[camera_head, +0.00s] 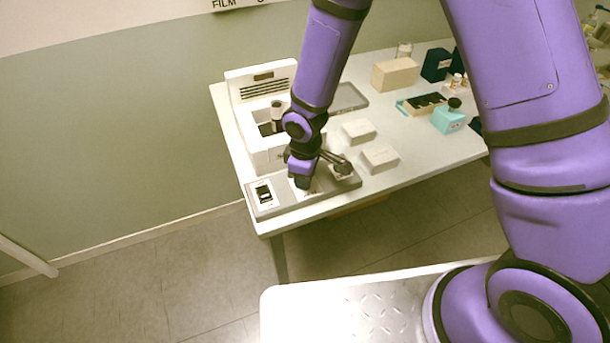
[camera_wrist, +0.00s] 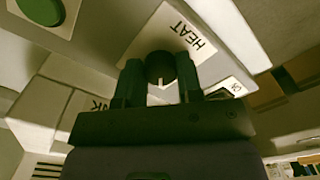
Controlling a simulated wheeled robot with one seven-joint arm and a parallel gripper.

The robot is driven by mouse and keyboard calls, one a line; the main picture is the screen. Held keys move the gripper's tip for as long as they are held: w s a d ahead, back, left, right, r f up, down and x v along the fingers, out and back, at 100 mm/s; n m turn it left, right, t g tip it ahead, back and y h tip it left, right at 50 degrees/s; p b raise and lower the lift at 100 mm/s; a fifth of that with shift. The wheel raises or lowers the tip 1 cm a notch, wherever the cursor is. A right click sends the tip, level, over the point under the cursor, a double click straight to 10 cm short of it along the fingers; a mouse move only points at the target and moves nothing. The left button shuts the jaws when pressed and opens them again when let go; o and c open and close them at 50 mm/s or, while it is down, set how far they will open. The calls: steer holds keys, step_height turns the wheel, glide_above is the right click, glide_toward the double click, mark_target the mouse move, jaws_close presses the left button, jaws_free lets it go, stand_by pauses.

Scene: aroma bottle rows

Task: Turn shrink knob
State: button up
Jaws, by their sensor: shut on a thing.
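In the wrist view a small dark round knob (camera_wrist: 160,66) with a pale pointer mark sits on a white plate (camera_wrist: 187,30) lettered HEAT. My gripper (camera_wrist: 160,82) has one finger on each side of the knob and is shut on it. Another label (camera_wrist: 97,104), partly hidden by my gripper, shows only the letters NK. The knob is hard to make out there.
A white machine (camera_head: 262,82) stands behind the panel. A black switch (camera_head: 263,193) is at the panel's left end. Pale boxes (camera_head: 379,157) lie to the right; a teal bottle (camera_head: 449,117) stands farther right. A green button (camera_wrist: 42,10) shows in the wrist view.

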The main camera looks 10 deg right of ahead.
steer(key=shift+n, duration=1.1)
steer(key=o, duration=0.9)
steer(key=shift+r, duration=0.1)
step_height(320, 180, up, 11)
steer(key=shift+f, duration=0.15)
